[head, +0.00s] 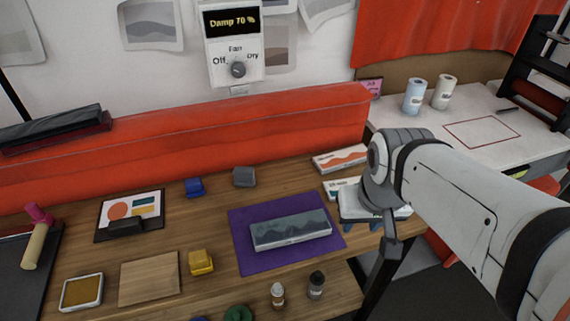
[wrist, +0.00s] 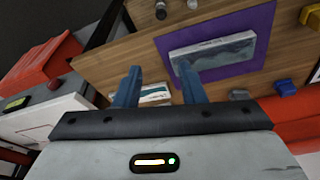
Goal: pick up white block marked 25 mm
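A white block with a partly readable "mm" marking (head: 339,186) lies at the right side of the wooden table, partly hidden behind my gripper. My gripper (head: 362,228) is over the table's right edge, in front of this block. In the wrist view, my gripper (wrist: 158,67) shows its two blue fingers apart with nothing held between them. A white block (wrist: 155,93) shows beyond and between the fingers; its marking is too small to read there.
A white block with an orange wave (head: 340,158) lies just behind. A purple mat (head: 243,262) with a grey-patterned block (head: 290,230) is to the left. A white side table (head: 440,125) is at the right.

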